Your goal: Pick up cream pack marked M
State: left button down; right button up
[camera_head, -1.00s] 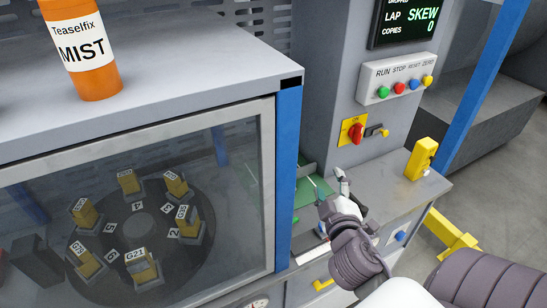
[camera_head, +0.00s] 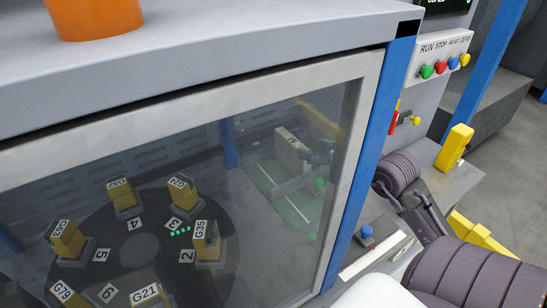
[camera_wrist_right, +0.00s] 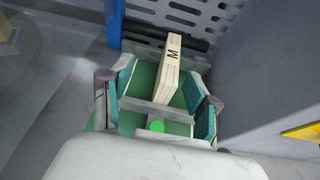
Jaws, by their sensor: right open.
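The cream pack marked M (camera_wrist_right: 171,68) stands on a green surface in the right wrist view, its M on the narrow top face. Through the window in the head view, the cream pack also shows (camera_head: 292,155). My right gripper (camera_wrist_right: 160,78) is open, its teal-padded fingers on either side of the pack's near part. The pack lies closer to the right-hand finger; whether it touches is unclear. In the head view my right gripper (camera_head: 305,182) is dim behind the glass, beside the pack. My left gripper is not in view.
A framed window (camera_head: 372,110) and blue post (camera_head: 383,130) stand in front of the pack. Behind the glass, a dark turntable (camera_head: 135,240) carries several tagged yellow blocks. A slotted grey panel (camera_wrist_right: 190,22) is beyond the pack. A button box (camera_head: 445,55) sits at upper right.

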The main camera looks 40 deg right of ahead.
jog(key=shift+h, duration=0.4)
jog(key=w+f, duration=0.1)
jog(key=w+d+p, duration=0.1)
jog(key=w, duration=0.1)
jog(key=w+d+f, duration=0.1)
jog(key=w, duration=0.1)
jog(key=shift+d+f, duration=0.15)
jog(key=shift+f, duration=0.15)
jog(key=shift+p+x, duration=0.35)
jog(key=shift+x, duration=0.8)
jog(key=shift+w+f, duration=0.15)
jog(key=shift+f, duration=0.05)
jog(key=shift+p+x, duration=0.6)
jog(key=shift+x, duration=0.15)
jog(key=x, duration=0.2)
jog(key=shift+w+d+f+p, duration=0.2)
jog(key=shift+w+f+p, duration=0.05)
jog(key=shift+p, duration=0.1)
jog(key=shift+w+f, duration=0.3)
jog(key=shift+w, duration=0.15)
jog(key=shift+s, duration=0.1)
jog(key=shift+c, duration=1.1)
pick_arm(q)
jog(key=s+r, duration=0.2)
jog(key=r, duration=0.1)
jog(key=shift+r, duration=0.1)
pick_arm(e)
jog(key=shift+r, duration=0.1)
grip_shut()
